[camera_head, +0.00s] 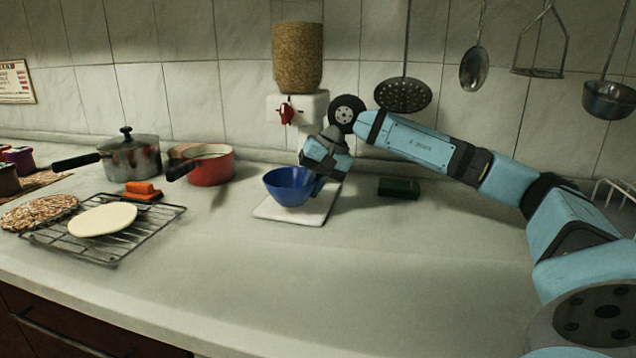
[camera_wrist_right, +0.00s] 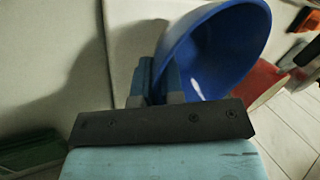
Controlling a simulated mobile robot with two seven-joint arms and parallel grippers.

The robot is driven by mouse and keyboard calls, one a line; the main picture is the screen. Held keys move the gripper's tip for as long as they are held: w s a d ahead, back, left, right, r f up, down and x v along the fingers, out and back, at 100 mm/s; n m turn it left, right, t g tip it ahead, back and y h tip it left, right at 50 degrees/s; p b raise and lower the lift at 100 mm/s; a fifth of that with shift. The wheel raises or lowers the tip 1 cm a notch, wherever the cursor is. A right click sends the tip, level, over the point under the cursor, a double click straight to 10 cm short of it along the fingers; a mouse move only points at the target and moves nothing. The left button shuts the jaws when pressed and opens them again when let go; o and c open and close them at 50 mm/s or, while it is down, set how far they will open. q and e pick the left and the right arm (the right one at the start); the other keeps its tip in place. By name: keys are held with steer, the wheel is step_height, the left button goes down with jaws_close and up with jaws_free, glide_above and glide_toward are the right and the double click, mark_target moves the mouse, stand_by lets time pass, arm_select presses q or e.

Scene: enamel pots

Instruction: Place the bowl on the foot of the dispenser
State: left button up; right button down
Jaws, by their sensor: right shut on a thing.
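The blue bowl (camera_head: 288,187) is upright at the white foot (camera_head: 300,216) of the dispenser, a flat plate on the counter. I cannot tell whether the bowl touches the plate or is just above it. My right gripper (camera_head: 318,187) is shut on the right side of the bowl's rim. In the right wrist view the fingers (camera_wrist_right: 160,82) are at the edge of the bowl (camera_wrist_right: 218,48). My left gripper is not in view.
A red saucepan (camera_head: 211,168) and a grey lidded pot (camera_head: 131,158) stand to the left. A wire rack (camera_head: 140,238) holds a pale flat disc (camera_head: 102,220). A dark green block (camera_head: 398,187) lies right of the foot. Utensils hang above. The front counter is clear.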

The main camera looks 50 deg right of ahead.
mark_target(319, 196)
steer(key=shift+w+d, duration=0.4)
steer(key=shift+d, duration=0.25)
steer(key=d, duration=0.1)
steer(key=w+d, duration=0.1)
steer(key=d, duration=0.1)
steer(key=shift+w+d+p, duration=0.3)
steer(key=shift+w, duration=0.1)
steer(key=shift+f+b, duration=0.75)
steer(key=shift+f, duration=0.05)
steer(key=shift+f, duration=0.1)
steer(key=c, duration=1.2)
jaws_free()
steer(key=shift+c, duration=0.2)
